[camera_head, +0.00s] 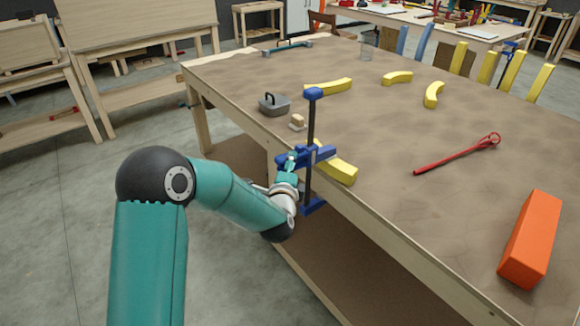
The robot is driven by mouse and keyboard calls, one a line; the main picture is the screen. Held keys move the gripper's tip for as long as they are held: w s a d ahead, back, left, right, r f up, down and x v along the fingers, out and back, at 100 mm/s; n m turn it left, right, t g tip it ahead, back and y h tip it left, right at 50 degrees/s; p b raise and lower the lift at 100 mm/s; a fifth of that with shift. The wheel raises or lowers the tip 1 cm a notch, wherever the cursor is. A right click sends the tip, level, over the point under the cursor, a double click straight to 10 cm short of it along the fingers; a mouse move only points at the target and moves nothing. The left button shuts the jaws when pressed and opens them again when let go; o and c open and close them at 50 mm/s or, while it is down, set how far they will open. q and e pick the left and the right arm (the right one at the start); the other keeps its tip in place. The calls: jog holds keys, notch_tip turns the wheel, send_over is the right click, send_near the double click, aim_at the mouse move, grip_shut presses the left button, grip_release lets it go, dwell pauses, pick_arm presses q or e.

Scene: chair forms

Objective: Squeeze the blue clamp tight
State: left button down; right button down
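The blue clamp (311,125) stands upright at the near left edge of the table, with a dark bar and blue parts at its top, middle and bottom. Its lower end hangs below the tabletop edge. A yellow curved piece (340,170) lies on the table right behind the clamp. My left gripper (291,160) is at the clamp's middle blue part, on its left side. The fingers are small and partly merged with the blue part, so I cannot tell whether they grip it. My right gripper is not in view.
The table's middle is largely clear.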

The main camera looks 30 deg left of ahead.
pick_arm(q)
jog(key=shift+f, duration=0.1)
jog(key=c, duration=0.6)
grip_release()
jog(key=shift+o, duration=0.6)
jog(key=shift+f+b, duration=0.35)
jog(key=shift+b, duration=0.15)
jog(key=shift+a, duration=0.1)
jog(key=shift+w+a+r, duration=0.1)
jog(key=shift+a+r, duration=0.1)
jog(key=shift+a, duration=0.05)
